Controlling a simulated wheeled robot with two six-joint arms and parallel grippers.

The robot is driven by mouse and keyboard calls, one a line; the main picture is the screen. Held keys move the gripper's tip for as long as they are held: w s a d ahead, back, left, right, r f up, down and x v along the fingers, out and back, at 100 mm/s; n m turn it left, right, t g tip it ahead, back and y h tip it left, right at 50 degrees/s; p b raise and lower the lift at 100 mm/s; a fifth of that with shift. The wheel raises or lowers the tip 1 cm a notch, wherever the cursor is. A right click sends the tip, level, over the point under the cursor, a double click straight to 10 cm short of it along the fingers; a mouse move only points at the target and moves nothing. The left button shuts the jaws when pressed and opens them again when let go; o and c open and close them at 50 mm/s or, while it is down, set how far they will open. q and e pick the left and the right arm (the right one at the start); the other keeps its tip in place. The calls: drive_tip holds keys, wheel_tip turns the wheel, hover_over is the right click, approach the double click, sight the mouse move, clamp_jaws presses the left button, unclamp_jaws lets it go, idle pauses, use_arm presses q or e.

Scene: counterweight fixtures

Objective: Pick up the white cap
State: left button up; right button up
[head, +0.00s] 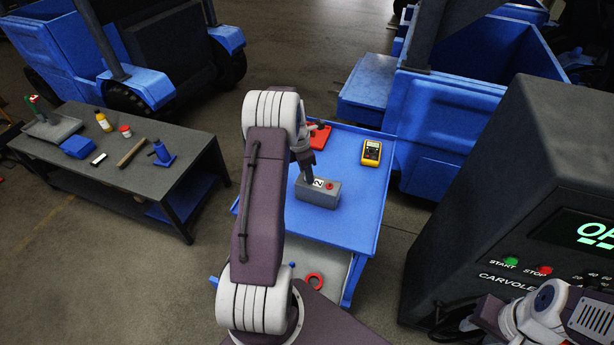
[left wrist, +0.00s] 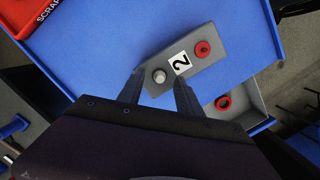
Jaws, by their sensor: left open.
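The white cap (left wrist: 159,76) is a small round pale knob on the left end of a grey box (left wrist: 190,62) in the left wrist view. In the head view the grey box (head: 317,194) stands on the blue cart top, and the cap is hidden behind my left gripper. My left gripper (head: 309,181) points down over the left part of the box. In the left wrist view its two fingers (left wrist: 158,84) are open, with the cap between their tips and no finger visibly touching it. My right arm shows at the lower right, but its fingers do not.
The box also carries a label "2" (left wrist: 181,63) and a red cap (left wrist: 202,48). A yellow meter (head: 371,152) and red tray (head: 319,136) share the blue cart (head: 346,222). A red ring (head: 314,281) lies below. A dark control cabinet (head: 450,215) stands at right.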

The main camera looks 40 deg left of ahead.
use_arm(q)
drive_tip(key=shift+w+f, duration=0.15)
drive_tip(key=shift+f, duration=0.25)
drive_tip(key=c, duration=0.7)
drive_tip(key=shift+c, duration=0.2)
drive_tip(key=shift+r, duration=0.1)
wheel_tip(320, 180, up, 4)
drive_tip(key=shift+r+b, duration=0.1)
drive_tip(key=shift+b, duration=0.25)
drive_tip(key=w+d+r+b, duration=0.1)
drive_tip(key=d+r, duration=0.5)
drive_tip(key=d, duration=0.5)
drive_tip(key=shift+d+r, duration=0.35)
